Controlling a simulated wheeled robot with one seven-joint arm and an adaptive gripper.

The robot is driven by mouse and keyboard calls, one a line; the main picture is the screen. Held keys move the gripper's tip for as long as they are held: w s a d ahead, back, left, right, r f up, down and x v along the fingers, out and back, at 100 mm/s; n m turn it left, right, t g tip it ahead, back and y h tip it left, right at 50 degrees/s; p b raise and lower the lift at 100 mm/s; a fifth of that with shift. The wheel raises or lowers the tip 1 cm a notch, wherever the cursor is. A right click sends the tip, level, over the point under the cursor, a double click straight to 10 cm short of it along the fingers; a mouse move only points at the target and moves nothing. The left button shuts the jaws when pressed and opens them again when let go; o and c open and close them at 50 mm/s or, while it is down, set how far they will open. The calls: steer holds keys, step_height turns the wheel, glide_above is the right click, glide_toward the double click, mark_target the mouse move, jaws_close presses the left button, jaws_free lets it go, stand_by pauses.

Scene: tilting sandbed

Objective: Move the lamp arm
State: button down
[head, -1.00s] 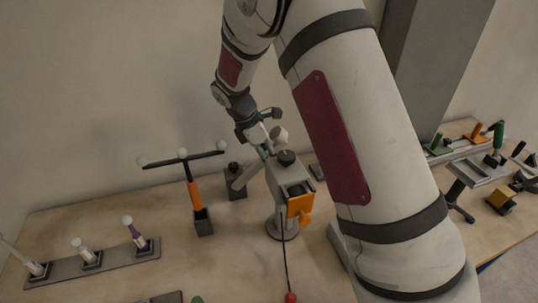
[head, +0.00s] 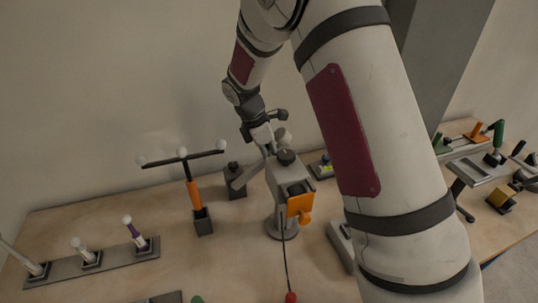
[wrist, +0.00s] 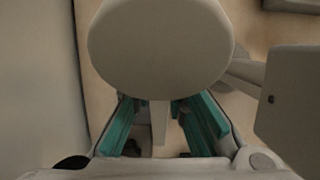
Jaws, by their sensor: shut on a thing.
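A grey boxy unit (head: 283,178) with an orange part (head: 300,206) on its front stands on a round-based post in the middle of the table in the head view. I take it to carry the lamp arm. A pale round knob (head: 283,136) shows behind its top; in the wrist view the knob (wrist: 160,42) is large and close, with a pale stem (wrist: 158,122) below it. My gripper (head: 267,146) is at the back of the unit. Its teal fingers (wrist: 160,125) are shut on the stem, with the knob beyond. The fingertips are partly hidden by the knob.
A black T-shaped bar on an orange handle (head: 193,192) stands to the left, with a dark block (head: 236,182) near it. Several small levers on a grey strip (head: 95,262) are at the front left. A thin cord runs forward to a red ball (head: 291,297).

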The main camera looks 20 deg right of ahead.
steer(key=shift+d+f+y, duration=0.55)
steer(key=shift+f+y, duration=0.05)
steer(key=shift+f, duration=0.05)
steer(key=shift+d+f+y, duration=0.3)
steer(key=shift+f+y, duration=0.75)
steer(key=shift+f, duration=0.1)
steer(key=shift+d+f+y, duration=0.3)
steer(key=shift+f+y, duration=0.8)
steer(key=shift+f, duration=0.1)
steer(key=shift+d+f+y, duration=0.3)
steer(key=shift+f+y, duration=0.75)
steer(key=shift+f, duration=0.1)
steer(key=c, duration=1.6)
jaws_free()
steer(key=shift+o, duration=0.2)
steer(key=v, duration=1.1)
steer(key=shift+d+r, duration=0.15)
steer(key=shift+r, duration=0.25)
